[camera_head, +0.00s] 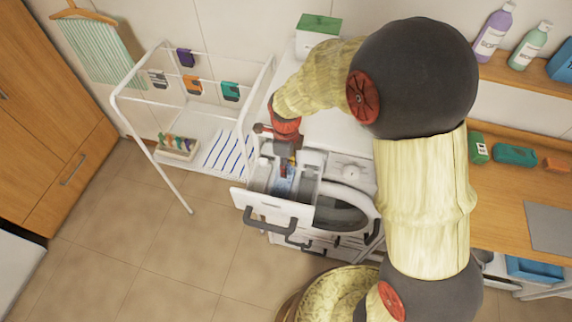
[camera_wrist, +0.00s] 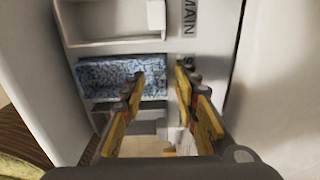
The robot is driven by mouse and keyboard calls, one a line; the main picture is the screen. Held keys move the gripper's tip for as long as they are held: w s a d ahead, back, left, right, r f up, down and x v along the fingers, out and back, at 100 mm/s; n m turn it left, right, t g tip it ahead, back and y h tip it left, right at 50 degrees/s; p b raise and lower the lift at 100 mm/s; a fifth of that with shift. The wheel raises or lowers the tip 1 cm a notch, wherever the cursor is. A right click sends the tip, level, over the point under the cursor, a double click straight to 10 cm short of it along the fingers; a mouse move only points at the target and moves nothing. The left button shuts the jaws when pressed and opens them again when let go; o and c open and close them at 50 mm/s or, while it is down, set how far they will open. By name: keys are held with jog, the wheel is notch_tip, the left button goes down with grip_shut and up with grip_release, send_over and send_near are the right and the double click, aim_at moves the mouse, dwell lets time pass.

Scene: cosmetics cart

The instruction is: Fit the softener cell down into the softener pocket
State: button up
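A white washing machine drawer (camera_head: 240,196) is pulled out, with compartments inside. In the wrist view a blue-and-white speckled block (camera_wrist: 105,76) lies in the compartment beside a partly hidden label; it looks like the softener cell, but I cannot tell how deep it sits. Blue also shows inside the drawer in the head view (camera_head: 284,182). My gripper (camera_wrist: 160,76) is open, its yellow-padded fingers apart above the drawer. The left finger covers part of the block; the right finger is beyond its right end. In the head view my gripper (camera_head: 285,152) hangs over the drawer's rear.
An empty white compartment labelled MAIN (camera_wrist: 188,18) adjoins the block. The washer's round door (camera_head: 340,212) is right of the drawer. A white drying rack (camera_head: 150,118) with clips stands left. A green-and-white box (camera_head: 318,34) stands behind. The tiled floor (camera_head: 130,255) in front is clear.

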notch_tip(320, 180, up, 12)
jog(key=r, duration=0.1)
jog(key=s+d+r+n+t, duration=0.2)
jog(key=s+d+r+n, duration=0.4)
jog(key=s+n, duration=0.4)
jog(key=s+d+r+n+t, duration=0.3)
jog(key=s+d+r+n, duration=0.3)
jog(key=s+d+n, duration=0.2)
jog(key=s+n+b, duration=0.1)
jog(key=s+n, duration=0.1)
jog(key=n, duration=0.2)
jog(key=shift+d+r, duration=0.15)
notch_tip(320, 180, down, 20)
jog(key=b, duration=2)
jog(key=shift+c, duration=0.4)
